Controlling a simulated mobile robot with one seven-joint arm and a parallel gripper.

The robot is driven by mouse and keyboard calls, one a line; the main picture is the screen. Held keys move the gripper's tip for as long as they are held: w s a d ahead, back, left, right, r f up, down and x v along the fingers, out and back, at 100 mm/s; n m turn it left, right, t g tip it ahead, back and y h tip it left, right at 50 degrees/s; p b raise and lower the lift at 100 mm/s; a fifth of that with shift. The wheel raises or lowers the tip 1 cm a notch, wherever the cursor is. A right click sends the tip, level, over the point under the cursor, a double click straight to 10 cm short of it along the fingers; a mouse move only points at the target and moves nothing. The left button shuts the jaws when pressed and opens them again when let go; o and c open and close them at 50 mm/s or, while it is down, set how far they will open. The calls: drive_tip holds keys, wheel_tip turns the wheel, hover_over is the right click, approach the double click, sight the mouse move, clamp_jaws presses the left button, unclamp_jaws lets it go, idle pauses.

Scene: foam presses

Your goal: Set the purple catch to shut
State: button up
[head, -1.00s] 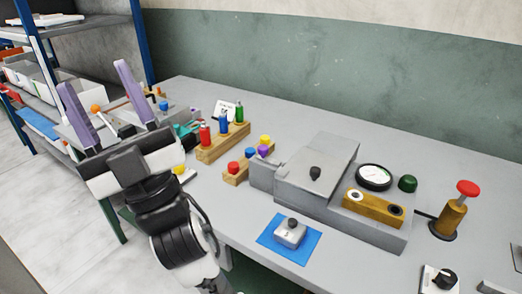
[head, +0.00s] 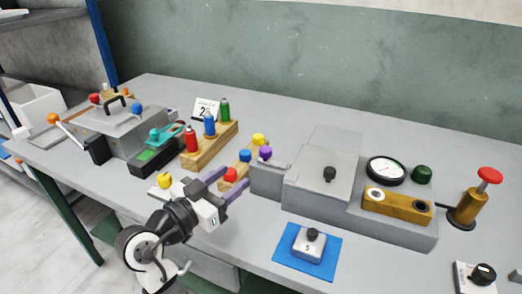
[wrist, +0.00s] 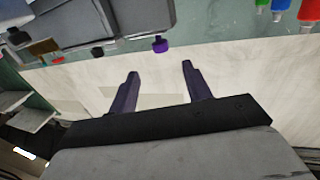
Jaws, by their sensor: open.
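The purple catch (head: 265,153) is a small purple knob at the left end of the grey press (head: 320,175). In the wrist view the purple knob (wrist: 159,45) shows beside the press body (wrist: 100,22), just ahead of the gap between my fingers. My gripper (head: 238,176) is open and empty, its two purple-grey fingers apart and pointing toward the catch from the front left. In the wrist view my gripper (wrist: 160,69) also shows nothing between its fingers. How the catch's arm sits against the lid is too small to tell.
A wooden block with red (head: 230,174), blue (head: 246,156) and yellow (head: 258,140) knobs stands close by my fingers. Bottles in a wooden rack (head: 213,148) stand behind. A second press (head: 115,130) is at the left. A blue mat (head: 300,263) with a switch box lies in front.

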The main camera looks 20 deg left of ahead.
sight(261, 155)
drive_tip(key=p+x, duration=0.3)
drive_tip(key=x, duration=1)
clamp_jaws()
